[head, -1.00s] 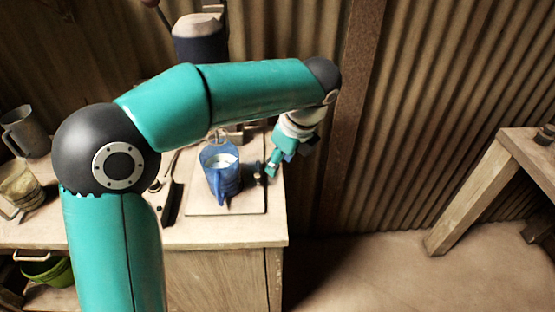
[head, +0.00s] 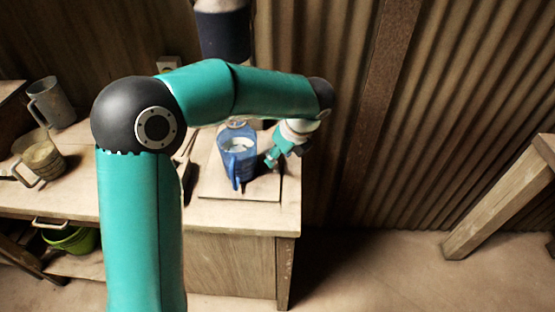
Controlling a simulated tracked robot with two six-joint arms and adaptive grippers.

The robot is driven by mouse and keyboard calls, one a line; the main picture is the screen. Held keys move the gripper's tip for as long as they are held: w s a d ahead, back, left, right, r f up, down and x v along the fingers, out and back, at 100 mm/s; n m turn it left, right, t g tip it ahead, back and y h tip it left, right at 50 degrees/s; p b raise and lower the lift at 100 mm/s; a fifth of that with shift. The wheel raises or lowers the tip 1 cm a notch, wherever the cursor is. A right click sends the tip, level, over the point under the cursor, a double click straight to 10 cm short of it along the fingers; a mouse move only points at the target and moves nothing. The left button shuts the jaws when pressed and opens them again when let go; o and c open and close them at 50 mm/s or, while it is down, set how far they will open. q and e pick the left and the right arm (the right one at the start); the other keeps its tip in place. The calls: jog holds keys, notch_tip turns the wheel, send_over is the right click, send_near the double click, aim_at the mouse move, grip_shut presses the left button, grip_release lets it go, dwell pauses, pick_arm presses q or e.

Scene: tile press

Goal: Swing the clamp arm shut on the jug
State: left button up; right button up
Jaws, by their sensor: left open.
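A blue jug (head: 236,168) with pale contents stands upright on a thin board (head: 262,189) on the wooden bench. My left gripper (head: 269,160) is open just right of the jug, low beside it, its fingers pointing down and left. The small scale hides whether it touches anything. I cannot make out the clamp arm clearly; the gripper and my left arm cover much of the area around and behind the jug. My right gripper is not in view.
A grey metal mug (head: 51,102) and a tan mug (head: 40,160) stand at the left. A green bowl (head: 71,239) is on the lower shelf. The bench's right edge is close to the gripper, with a corrugated wall (head: 480,80) behind. Another wooden table (head: 497,207) stands far right.

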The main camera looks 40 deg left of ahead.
aim_at(277, 164)
pick_arm(q)
jog(key=shift+x, duration=1.5)
grip_shut()
